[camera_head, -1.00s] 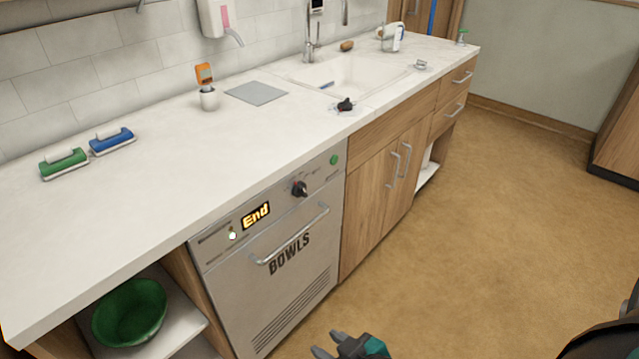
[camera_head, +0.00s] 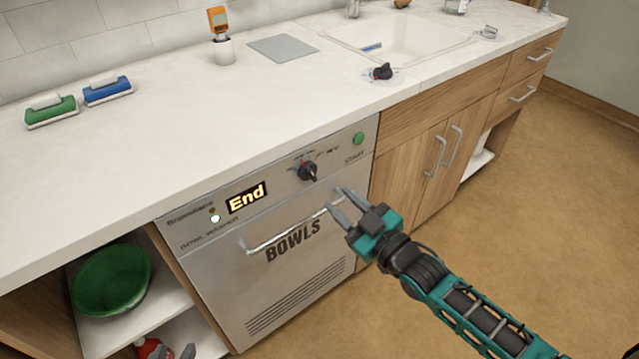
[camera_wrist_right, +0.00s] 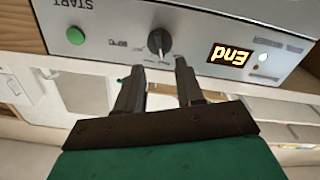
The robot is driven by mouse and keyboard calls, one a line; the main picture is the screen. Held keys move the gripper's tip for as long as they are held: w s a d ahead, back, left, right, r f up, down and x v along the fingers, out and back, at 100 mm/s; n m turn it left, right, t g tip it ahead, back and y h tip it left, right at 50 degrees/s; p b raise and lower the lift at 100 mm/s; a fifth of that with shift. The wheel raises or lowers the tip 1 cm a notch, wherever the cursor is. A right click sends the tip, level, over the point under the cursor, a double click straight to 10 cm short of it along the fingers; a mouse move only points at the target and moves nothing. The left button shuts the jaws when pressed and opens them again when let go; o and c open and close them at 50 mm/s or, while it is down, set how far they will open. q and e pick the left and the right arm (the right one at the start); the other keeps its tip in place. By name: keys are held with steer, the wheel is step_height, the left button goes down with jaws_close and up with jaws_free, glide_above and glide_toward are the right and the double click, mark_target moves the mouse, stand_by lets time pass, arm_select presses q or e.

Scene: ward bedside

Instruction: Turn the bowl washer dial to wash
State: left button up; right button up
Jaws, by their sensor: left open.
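The bowl washer (camera_head: 275,250) is a steel front under the counter, marked BOWLS, with its display (camera_head: 246,198) reading "End". My right gripper (camera_head: 341,203) is open and empty, in front of the door handle's right end and below the dial. In the wrist view its fingers (camera_wrist_right: 160,68) stand apart, short of the dial.
The door handle (camera_head: 290,230) sticks out below the dial. A green start button (camera_head: 358,139) is right of it. A second black knob (camera_head: 382,72) is on the counter (camera_head: 300,90) by the sink. A green bowl (camera_head: 110,279) sits on the shelf at left.

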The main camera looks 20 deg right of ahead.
mark_target(314, 177)
steer(key=b+x, duration=0.1)
steer(key=x, duration=0.7)
steer(key=shift+c, duration=0.4)
jaws_close()
